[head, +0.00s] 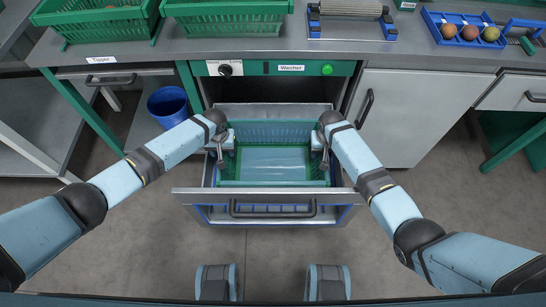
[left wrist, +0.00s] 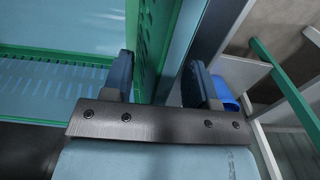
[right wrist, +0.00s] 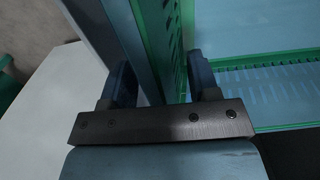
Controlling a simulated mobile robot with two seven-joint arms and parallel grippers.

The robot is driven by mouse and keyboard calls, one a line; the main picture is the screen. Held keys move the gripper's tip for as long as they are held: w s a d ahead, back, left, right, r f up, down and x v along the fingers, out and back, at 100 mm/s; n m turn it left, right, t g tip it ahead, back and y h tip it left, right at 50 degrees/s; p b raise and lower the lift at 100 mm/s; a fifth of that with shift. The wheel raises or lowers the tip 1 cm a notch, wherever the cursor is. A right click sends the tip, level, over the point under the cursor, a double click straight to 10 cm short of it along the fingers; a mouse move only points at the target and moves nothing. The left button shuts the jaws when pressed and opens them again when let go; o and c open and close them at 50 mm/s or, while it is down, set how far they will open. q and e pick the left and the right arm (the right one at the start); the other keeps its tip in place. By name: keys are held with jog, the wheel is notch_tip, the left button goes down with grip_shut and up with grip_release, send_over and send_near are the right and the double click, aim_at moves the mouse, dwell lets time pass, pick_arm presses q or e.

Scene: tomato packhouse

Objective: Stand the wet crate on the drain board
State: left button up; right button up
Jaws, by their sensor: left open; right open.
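A green crate (head: 228,183) sits in the pulled-out washer drawer (head: 270,194); its floor looks pale blue and shiny. My left gripper (head: 222,150) is open at the crate's left side wall. In the left wrist view its two fingers (left wrist: 162,80) stand on either side of the slotted green wall (left wrist: 150,45). My right gripper (head: 322,152) is open at the right side wall, with its fingers (right wrist: 160,82) on either side of that wall (right wrist: 160,40).
Green crates (head: 95,22) (head: 225,20) stand at the counter's back left. A blue tray (head: 470,45) with several round fruits is at the right. The washer panel (head: 285,68) is just above the drawer. A blue bucket (head: 168,103) stands left of the washer.

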pick_arm(q)
grip_shut()
pick_arm(e)
grip_shut()
pick_arm(q)
jog(key=shift+r, duration=0.1)
pick_arm(e)
jog(key=shift+r, duration=0.1)
